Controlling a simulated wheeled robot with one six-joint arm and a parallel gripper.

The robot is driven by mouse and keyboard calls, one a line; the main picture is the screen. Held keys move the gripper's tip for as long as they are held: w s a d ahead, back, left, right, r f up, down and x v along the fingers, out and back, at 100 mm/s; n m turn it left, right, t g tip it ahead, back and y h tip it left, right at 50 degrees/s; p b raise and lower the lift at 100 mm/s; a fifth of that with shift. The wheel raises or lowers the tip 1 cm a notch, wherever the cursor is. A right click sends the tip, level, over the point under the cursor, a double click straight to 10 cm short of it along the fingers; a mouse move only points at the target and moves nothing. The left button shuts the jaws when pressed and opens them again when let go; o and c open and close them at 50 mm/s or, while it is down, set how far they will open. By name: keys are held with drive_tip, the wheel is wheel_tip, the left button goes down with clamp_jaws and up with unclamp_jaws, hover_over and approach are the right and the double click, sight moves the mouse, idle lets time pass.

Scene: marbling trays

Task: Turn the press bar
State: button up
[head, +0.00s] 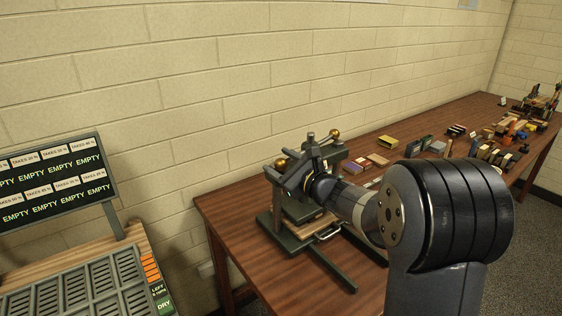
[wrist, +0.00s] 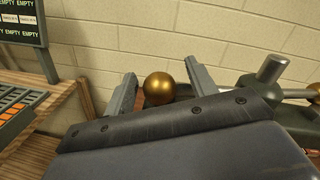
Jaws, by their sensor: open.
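The press (head: 290,238) is a dark green frame on the wooden table. Its press bar (head: 309,156) runs across the top and carries a brass ball at each end. My gripper (wrist: 155,82) is open in the wrist view, with one finger on each side of a brass ball (wrist: 158,88). The ball sits between the fingers, and a gap shows at least on its right side. In the head view the near-left ball (head: 281,164) is beside my gripper, and the far ball (head: 335,133) is free. My wrist hides part of the press.
A dark board with "EMPTY" labels (head: 55,182) and a slotted rack (head: 75,285) stand at the left. Small boxes (head: 388,142) and several other items lie along the table to the right. The brick wall (head: 200,90) is close behind the press.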

drive_tip(key=shift+s+f, duration=0.1)
clamp_jaws()
idle(0.5)
